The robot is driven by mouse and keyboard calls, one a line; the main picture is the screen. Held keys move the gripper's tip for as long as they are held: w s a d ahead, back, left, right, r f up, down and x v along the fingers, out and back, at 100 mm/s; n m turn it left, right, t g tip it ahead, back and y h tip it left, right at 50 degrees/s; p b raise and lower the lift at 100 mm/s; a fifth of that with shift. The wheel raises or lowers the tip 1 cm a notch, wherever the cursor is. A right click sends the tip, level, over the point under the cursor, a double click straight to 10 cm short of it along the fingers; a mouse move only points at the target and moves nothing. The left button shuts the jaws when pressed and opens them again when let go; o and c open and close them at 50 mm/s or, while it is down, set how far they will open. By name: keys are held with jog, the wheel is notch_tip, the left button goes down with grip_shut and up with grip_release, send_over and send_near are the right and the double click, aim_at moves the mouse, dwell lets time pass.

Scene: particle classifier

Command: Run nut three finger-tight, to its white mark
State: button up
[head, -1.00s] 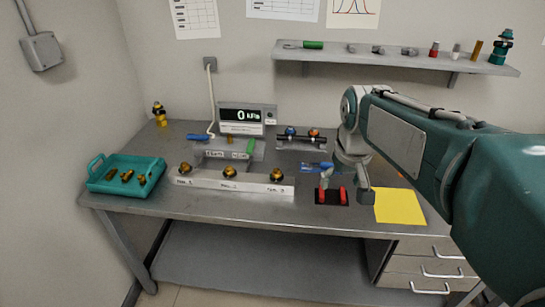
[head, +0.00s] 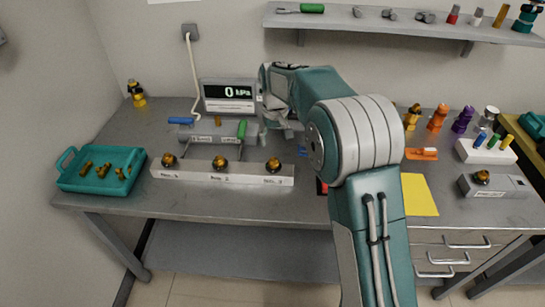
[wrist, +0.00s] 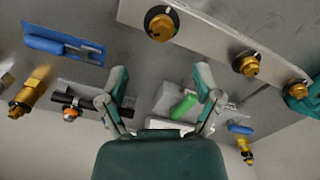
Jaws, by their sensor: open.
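A pale rail (head: 195,173) carries three brass nuts in a row. Nut three (head: 273,165) is the rightmost, and it shows in the wrist view as the large brass nut (wrist: 160,25) at the top. The middle nut (head: 220,163) and left nut (head: 168,160) sit beside it. I cannot make out the white mark. My gripper (wrist: 160,78) is open with nothing between its fingers. In the head view it hangs over the bench behind nut three, partly hidden by my arm.
The pressure display (head: 229,92) stands behind the rail, with a green-handled item (head: 241,130) before it. A blue tool (wrist: 62,45) lies on a blue holder in the wrist view. A teal tray (head: 75,184) is at left, a yellow sheet (head: 419,195) at right.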

aim_at(273, 159)
jog(key=f, duration=0.7)
jog(key=shift+a+f, duration=0.35)
jog(key=shift+d+f, duration=0.15)
jog(key=shift+f, duration=0.45)
jog(key=shift+d, duration=0.1)
grip_shut()
